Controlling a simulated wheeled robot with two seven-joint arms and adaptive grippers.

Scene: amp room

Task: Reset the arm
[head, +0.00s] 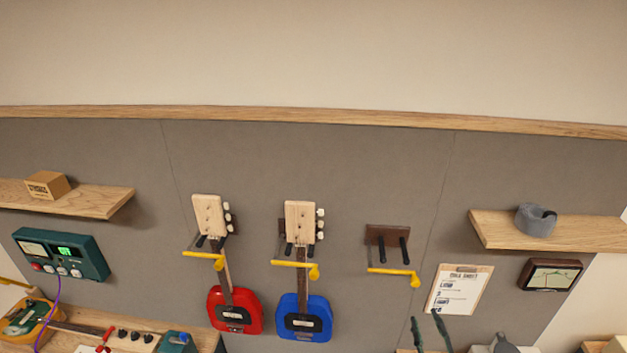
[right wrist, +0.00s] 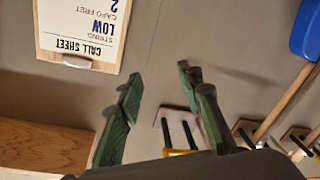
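My right gripper (head: 427,318) shows its dark green fingertips at the bottom edge of the head view, in front of the grey wall panel and left of the call sheet clipboard (head: 460,290). In the right wrist view its two fingers (right wrist: 162,77) stand apart with nothing between them. The clipboard also shows in that view (right wrist: 82,27), upside down. My left gripper is in neither view.
A red guitar (head: 234,309) and a blue guitar (head: 304,318) hang on the wall. An empty hanger (head: 387,237) with a yellow bar is right of them. Shelves (head: 545,232) jut out at both sides. A workbench (head: 205,338) stands at lower left.

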